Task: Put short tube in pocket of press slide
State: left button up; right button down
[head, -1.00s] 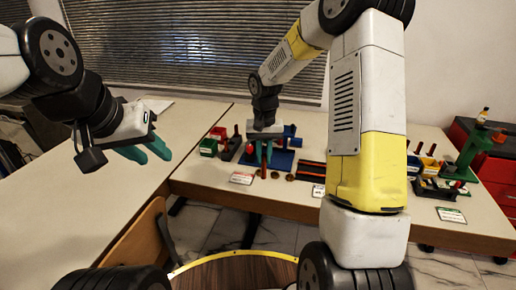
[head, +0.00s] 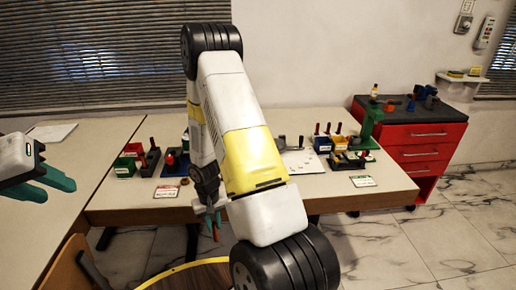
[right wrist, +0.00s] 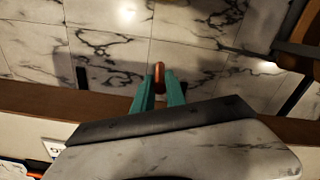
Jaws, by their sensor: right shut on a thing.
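My right gripper (head: 213,218) is shut on a small reddish tube, which looks like the short tube (right wrist: 159,75). It is held between the teal fingertips, seen over the floor in front of the table edge in the right wrist view. A green press (head: 371,122) stands upright at the right end of the far table. A dark low fixture (head: 345,162) lies in front of it; I cannot make out the slide's pocket. My left gripper (head: 50,184) is open and empty over the left table.
The red drawer cabinet (head: 413,140) stands right of the far table (head: 300,192). Green and red bins (head: 127,162) and a blue board are at the table's left. A white card with green edging (head: 363,181) lies near the front right. My right arm hides the table's middle.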

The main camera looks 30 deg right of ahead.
aim_at(354, 144)
jog(key=k+l, duration=0.15)
jog(key=l, duration=0.3)
jog(key=k+l+z, duration=0.1)
jog(key=l, duration=0.3)
jog(key=k+l, duration=0.1)
jog(key=l, duration=0.35)
jog(key=k+l+z, duration=0.1)
jog(key=l, duration=0.35)
